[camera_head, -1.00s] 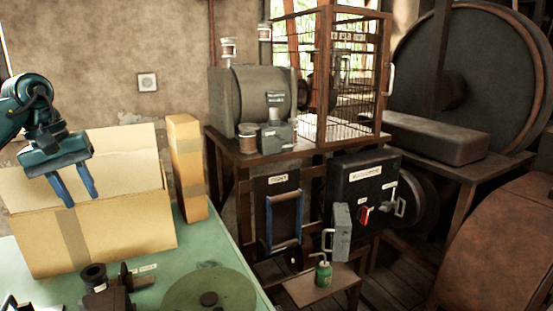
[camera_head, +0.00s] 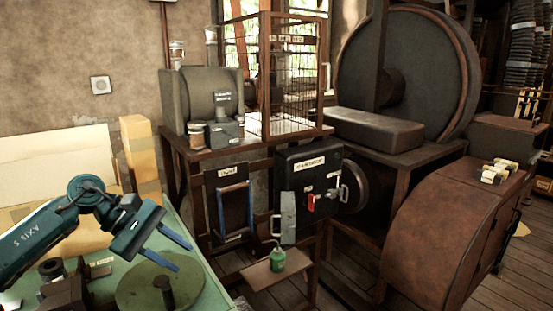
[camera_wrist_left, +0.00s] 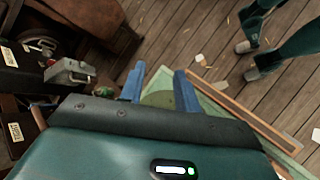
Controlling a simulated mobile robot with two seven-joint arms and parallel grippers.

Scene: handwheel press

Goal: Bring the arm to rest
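My left gripper (camera_head: 177,250) has two blue fingers spread apart with nothing between them. In the head view it hangs in the air above the green table, near the round green disc (camera_head: 160,288). In the left wrist view my left gripper (camera_wrist_left: 160,82) also shows open and empty, with part of the disc (camera_wrist_left: 158,98) far below between the fingers. My right gripper is not in the head view; teal arm or leg parts at the top right of the wrist view cannot be told for certain.
The green table (camera_head: 205,290) carries cardboard boxes (camera_head: 141,160) and a dark machine part (camera_head: 62,290). Beyond stand a dark control box (camera_head: 309,172) with a red switch, a wire cage (camera_head: 292,80), a large wheel (camera_head: 410,75) and a small green can (camera_head: 277,260). Wooden floor shows at right.

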